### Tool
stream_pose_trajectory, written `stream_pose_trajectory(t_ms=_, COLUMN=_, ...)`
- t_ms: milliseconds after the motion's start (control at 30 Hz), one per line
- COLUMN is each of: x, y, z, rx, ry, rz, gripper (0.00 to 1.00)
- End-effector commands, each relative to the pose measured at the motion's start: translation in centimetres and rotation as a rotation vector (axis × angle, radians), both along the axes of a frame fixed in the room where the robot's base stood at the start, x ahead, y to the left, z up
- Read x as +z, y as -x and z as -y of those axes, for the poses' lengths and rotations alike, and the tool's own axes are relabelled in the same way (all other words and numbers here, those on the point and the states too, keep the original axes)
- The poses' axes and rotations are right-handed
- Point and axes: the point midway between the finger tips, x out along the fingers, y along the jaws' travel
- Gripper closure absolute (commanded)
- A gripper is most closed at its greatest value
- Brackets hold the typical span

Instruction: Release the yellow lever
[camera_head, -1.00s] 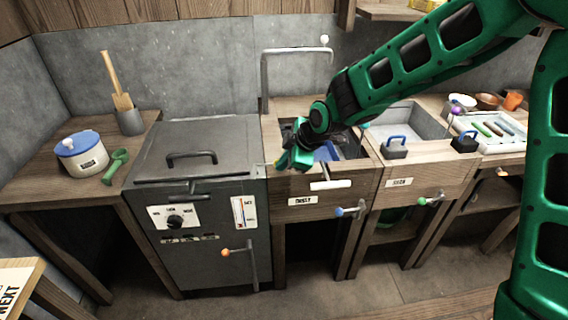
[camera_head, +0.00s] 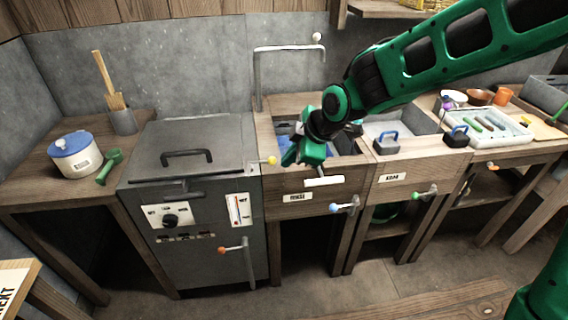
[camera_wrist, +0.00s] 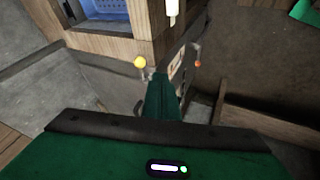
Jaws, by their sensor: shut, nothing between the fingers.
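The yellow lever's ball knob (camera_head: 271,160) shows at the left edge of the sink, beside the grey boiler-like cabinet. My gripper (camera_head: 290,162) is shut and empty, just to the right of the knob and apart from it in the picture. In the wrist view the yellow knob (camera_wrist: 140,63) is on a thin metal rod, to the left of and beyond my closed fingertips (camera_wrist: 164,76). The lower part of the lever's rod is partly hidden by my fingers.
The grey cabinet (camera_head: 190,220) has a handled lid and an orange-knobbed lever (camera_head: 222,250). A white handle (camera_head: 324,181) and a blue-knobbed lever (camera_head: 334,208) are on the sink front. A tall metal pipe (camera_head: 258,80) rises behind the sink.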

Motion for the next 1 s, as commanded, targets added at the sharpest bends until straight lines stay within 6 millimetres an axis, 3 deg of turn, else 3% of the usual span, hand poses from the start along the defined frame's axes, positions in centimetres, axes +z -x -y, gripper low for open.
stream_pose_trajectory(t_ms=300, x=3.3, y=1.3, z=1.6, rx=0.001, ry=-0.002, rz=0.001, gripper=1.0)
stream_pose_trajectory(t_ms=800, x=3.7, y=1.5, z=2.2, rx=-0.006, ry=0.001, rz=-0.003, gripper=1.0)
stream_pose_trajectory(t_ms=900, x=3.7, y=1.3, z=4.0, rx=-0.059, ry=0.009, rz=-0.019, gripper=1.0)
stream_pose_trajectory(t_ms=1000, x=3.8, y=1.3, z=8.3, rx=-0.191, ry=0.027, rz=-0.063, gripper=1.0)
